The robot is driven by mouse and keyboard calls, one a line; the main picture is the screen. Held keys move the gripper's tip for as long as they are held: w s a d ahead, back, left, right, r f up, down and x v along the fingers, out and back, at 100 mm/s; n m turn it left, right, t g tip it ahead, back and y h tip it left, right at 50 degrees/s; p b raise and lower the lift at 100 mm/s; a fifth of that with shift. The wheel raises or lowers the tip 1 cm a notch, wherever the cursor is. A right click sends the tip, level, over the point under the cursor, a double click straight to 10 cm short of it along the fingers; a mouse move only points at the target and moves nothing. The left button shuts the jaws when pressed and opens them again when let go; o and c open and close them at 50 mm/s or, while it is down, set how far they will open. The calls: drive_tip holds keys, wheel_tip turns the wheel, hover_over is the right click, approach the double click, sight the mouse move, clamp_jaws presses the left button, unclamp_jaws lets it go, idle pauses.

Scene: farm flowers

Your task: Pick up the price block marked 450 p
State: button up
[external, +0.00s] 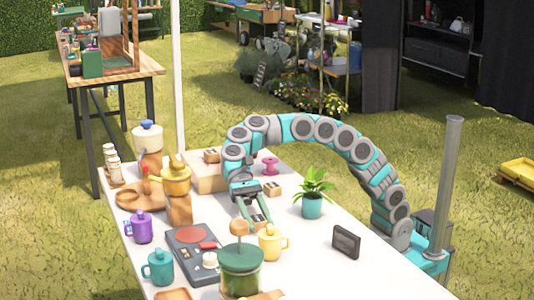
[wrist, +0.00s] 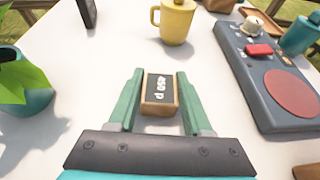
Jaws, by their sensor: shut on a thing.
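The price block marked 450 p (wrist: 160,95) has a dark face with white lettering and wooden sides. In the wrist view it sits between the two green fingers of my gripper (wrist: 160,90), which is shut on it. In the external view my gripper (external: 258,215) points down over the white table, left of the potted plant and behind the yellow mug. The block is mostly hidden by the fingers there. I cannot tell whether it touches the table.
A yellow mug (wrist: 176,20) stands just beyond the block. A grey scale (wrist: 268,75) with a red disc lies to the right in the wrist view. A potted plant (external: 313,195), a dark box (external: 346,242) and a green jar (external: 240,268) stand nearby.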

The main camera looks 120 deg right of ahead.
clamp_jaws()
